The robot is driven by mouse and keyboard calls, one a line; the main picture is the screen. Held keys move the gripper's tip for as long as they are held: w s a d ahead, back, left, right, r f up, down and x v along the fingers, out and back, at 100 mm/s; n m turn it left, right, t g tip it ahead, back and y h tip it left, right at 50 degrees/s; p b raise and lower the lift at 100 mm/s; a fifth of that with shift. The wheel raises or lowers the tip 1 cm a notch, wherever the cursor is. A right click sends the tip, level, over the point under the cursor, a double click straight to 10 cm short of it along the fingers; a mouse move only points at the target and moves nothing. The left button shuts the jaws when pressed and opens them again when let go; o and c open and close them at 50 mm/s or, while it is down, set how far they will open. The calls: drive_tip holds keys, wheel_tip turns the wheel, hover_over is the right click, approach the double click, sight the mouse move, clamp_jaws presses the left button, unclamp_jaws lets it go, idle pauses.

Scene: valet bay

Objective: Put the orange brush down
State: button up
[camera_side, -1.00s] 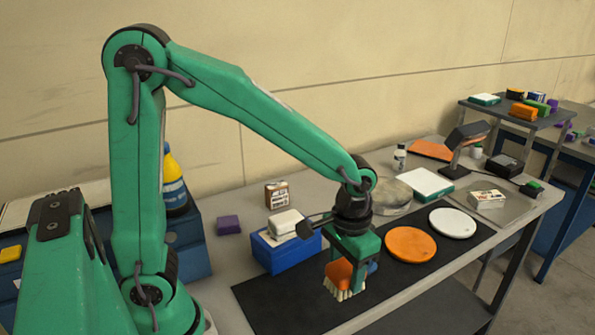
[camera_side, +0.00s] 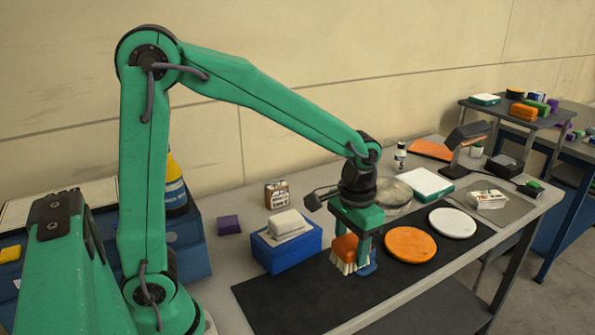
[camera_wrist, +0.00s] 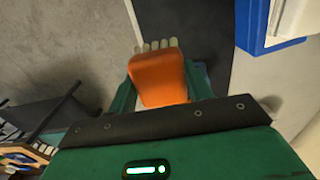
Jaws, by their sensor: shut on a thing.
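The orange brush (camera_side: 345,247) with pale bristles is in my gripper (camera_side: 357,252), bristles pointing down, in the side view. Its orange back also shows between the fingers in the wrist view (camera_wrist: 158,80), with bristle tips beyond it. My gripper is shut on it, over the black mat (camera_side: 290,303). I cannot tell whether the bristles touch the mat. A blue round thing (camera_side: 367,270) lies just right of the brush, partly hidden by the brush and a finger.
An orange disc (camera_side: 411,245) and a white disc (camera_side: 453,223) lie to the right on the mat. A blue box (camera_side: 287,250) with a white block (camera_side: 286,222) on top stands left of my gripper. The mat's front left part is bare. A lamp (camera_side: 466,140) stands farther back.

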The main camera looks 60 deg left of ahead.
drive_tip(key=w+a+r, duration=0.4)
drive_tip(key=a, duration=0.2)
drive_tip(key=shift+w+a, duration=0.2)
drive_tip(key=shift+a, duration=0.1)
idle(0.3)
drive_tip(key=w+a+f, duration=0.3)
drive_tip(key=w+a, duration=0.3)
drive_tip(key=a, duration=0.5)
drive_tip(key=w+a+f, duration=0.3)
drive_tip(key=w+a, duration=0.4)
drive_tip(key=a, duration=0.5)
drive_tip(key=shift+f, duration=0.2)
drive_tip(key=shift+w+a, duration=0.1)
drive_tip(key=a+f, duration=0.2)
drive_tip(key=a, duration=0.1)
drive_tip(key=a+f, duration=0.2)
drive_tip(key=a, duration=0.2)
drive_tip(key=a+f, duration=0.3)
drive_tip(key=a, duration=0.1)
drive_tip(key=shift+s+a, duration=0.25)
drive_tip(key=shift+f, duration=2)
